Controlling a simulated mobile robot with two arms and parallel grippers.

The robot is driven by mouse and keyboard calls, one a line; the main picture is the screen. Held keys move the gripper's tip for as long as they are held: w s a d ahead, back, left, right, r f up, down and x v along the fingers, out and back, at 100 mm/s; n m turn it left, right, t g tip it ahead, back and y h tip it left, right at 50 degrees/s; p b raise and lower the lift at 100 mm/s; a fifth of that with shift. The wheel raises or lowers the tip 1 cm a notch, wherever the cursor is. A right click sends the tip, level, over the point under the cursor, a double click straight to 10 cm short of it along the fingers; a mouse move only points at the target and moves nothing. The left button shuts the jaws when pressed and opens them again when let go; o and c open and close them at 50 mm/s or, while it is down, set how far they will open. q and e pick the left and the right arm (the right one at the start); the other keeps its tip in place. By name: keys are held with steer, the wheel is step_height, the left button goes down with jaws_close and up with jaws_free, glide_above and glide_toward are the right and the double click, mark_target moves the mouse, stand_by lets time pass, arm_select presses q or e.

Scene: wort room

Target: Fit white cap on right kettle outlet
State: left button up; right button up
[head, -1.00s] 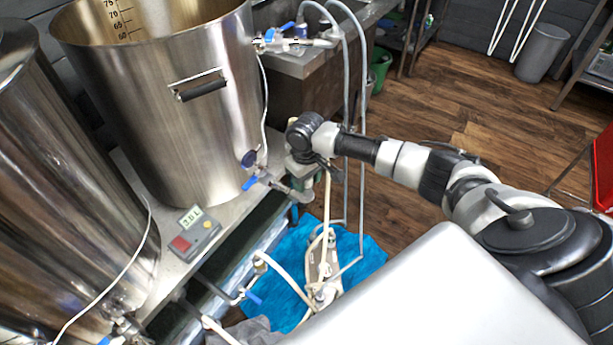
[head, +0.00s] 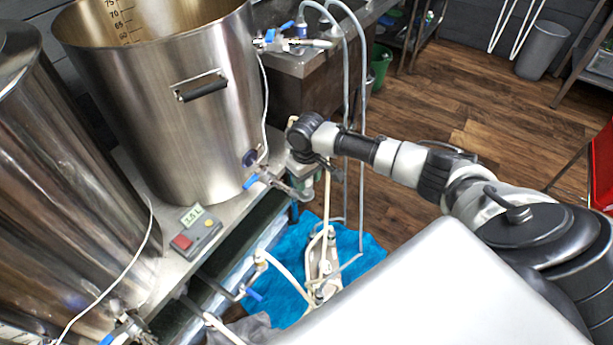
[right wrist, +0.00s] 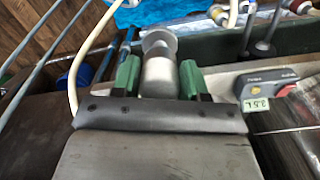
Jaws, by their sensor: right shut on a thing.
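The right kettle (head: 190,110) is a tall open steel pot with a scale inside. Its outlet (head: 282,184), with a blue-handled valve, sticks out low on its right side. My right gripper (head: 303,172) is at the free end of this outlet. In the right wrist view its green fingers (right wrist: 160,80) are shut on a pale grey cylindrical piece (right wrist: 158,70) with a wider round rim. I cannot tell whether this piece is the white cap or the outlet's end. No separate white cap can be made out. My left gripper is not in view.
A second steel kettle (head: 65,190) stands at the left. A meter with a display (head: 198,235) is on the bench. A cream hose (head: 326,205) runs up beside my gripper from a pump (head: 325,262) on a blue cloth (head: 362,262). Wooden floor is open at the right.

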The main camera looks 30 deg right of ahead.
steer(key=shift+f+b, duration=0.65)
steer(key=shift+f, duration=0.7)
stand_by(0.3)
steer(key=o, duration=1)
steer(key=shift+r, duration=0.1)
